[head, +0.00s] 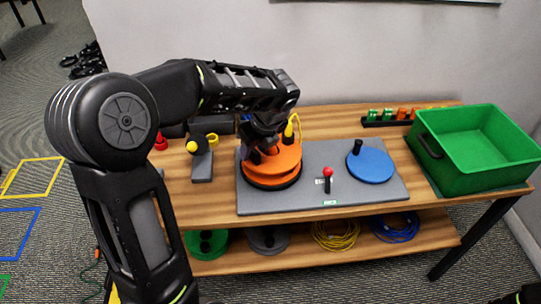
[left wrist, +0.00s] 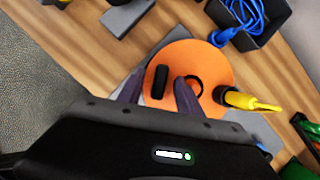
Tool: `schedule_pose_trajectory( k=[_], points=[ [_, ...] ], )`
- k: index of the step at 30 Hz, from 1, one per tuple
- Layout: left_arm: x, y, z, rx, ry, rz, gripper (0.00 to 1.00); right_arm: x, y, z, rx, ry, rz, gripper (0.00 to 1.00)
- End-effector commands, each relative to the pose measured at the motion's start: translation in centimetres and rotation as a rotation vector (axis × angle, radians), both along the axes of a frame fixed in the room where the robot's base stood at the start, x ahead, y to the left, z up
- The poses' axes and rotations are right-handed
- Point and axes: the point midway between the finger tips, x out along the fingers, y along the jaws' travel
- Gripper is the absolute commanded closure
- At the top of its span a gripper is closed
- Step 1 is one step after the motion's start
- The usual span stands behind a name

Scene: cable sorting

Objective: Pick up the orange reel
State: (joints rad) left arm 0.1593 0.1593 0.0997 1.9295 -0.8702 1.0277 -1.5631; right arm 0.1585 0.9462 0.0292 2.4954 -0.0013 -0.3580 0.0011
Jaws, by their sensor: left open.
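The orange reel (head: 272,168) lies flat on the left part of a grey board (head: 315,205) on the table. In the left wrist view the orange reel (left wrist: 205,65) fills the middle, with a black upright handle (left wrist: 160,82) on it. My left gripper (head: 259,145) is open just above the reel. In the left wrist view its fingers (left wrist: 160,92) stand one on each side of the black handle. I cannot tell whether they touch it. My right gripper is not in view.
A blue disc (head: 371,166) with a black handle and a red-knobbed lever (head: 328,175) are on the board. A green crate (head: 480,180) stands at the right. Cable coils (head: 336,234) lie on the lower shelf.

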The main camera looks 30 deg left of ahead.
Motion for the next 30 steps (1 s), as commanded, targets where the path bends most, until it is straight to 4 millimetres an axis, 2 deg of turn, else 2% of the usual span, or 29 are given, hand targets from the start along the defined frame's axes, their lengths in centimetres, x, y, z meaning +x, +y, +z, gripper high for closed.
schedule_pose_trajectory(
  k=[4, 21, 30],
  points=[
    [0.14, 0.44, -1.17, -0.001, 0.000, 0.000, 0.58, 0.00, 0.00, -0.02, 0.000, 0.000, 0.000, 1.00],
    [0.17, 0.47, -1.17, 0.000, 0.000, 0.000, 0.58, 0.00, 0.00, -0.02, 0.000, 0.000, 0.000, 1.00],
    [0.17, 0.47, -1.17, 0.000, 0.000, 0.000, 0.81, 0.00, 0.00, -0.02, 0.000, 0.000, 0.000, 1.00]
  ],
)
